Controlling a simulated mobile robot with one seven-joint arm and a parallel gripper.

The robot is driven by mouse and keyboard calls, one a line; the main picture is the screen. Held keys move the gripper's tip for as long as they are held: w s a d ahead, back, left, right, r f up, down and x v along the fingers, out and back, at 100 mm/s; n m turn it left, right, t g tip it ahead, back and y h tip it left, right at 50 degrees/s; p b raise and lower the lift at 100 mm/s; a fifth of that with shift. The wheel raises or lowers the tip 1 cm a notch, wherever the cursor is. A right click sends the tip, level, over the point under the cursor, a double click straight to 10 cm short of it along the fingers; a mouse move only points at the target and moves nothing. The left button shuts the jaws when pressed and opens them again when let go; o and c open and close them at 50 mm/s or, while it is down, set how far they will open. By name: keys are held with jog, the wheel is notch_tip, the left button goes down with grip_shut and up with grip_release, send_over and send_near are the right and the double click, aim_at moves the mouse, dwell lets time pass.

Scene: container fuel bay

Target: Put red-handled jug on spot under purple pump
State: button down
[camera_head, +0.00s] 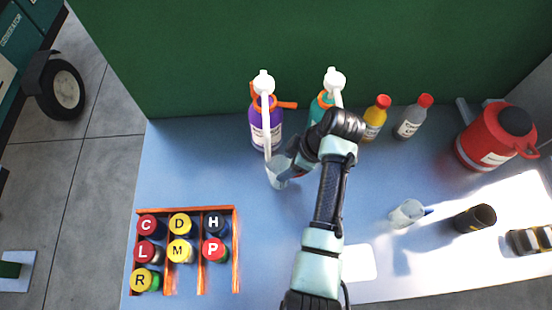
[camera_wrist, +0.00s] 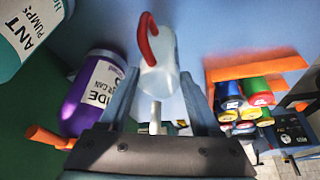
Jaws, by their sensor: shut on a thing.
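The red-handled jug is a small clear cup; in the head view its body (camera_head: 276,174) shows left of my gripper (camera_head: 287,166), which partly hides it. In the wrist view the jug (camera_wrist: 160,72) sits between my two fingers (camera_wrist: 160,88), with its red handle (camera_wrist: 147,38) facing away from the palm. My gripper is shut on it. The purple pump (camera_head: 259,128) stands just behind the jug, its long white spout reaching forward close to the jug's mouth. It also shows in the wrist view (camera_wrist: 82,105). I cannot tell whether the jug touches the table; the spot is not distinguishable.
A teal pump bottle (camera_head: 318,108) stands right of the purple one, partly behind my arm. Yellow (camera_head: 375,118) and grey (camera_head: 410,122) bottles and a red cooler (camera_head: 484,143) stand farther right. A wooden rack (camera_head: 236,262) of lettered cans is front left. A blue-handled jug (camera_head: 405,214) stands right.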

aim_at(271, 164)
jog(key=a, duration=0.1)
jog(key=w+a+p, duration=0.1)
jog(key=a, duration=0.1)
jog(key=shift+w, duration=0.15)
jog(key=shift+d+f, duration=0.1)
jog(key=shift+f, duration=0.65)
jog(key=shift+f, duration=0.15)
jog(key=shift+c, duration=0.4)
grip_release()
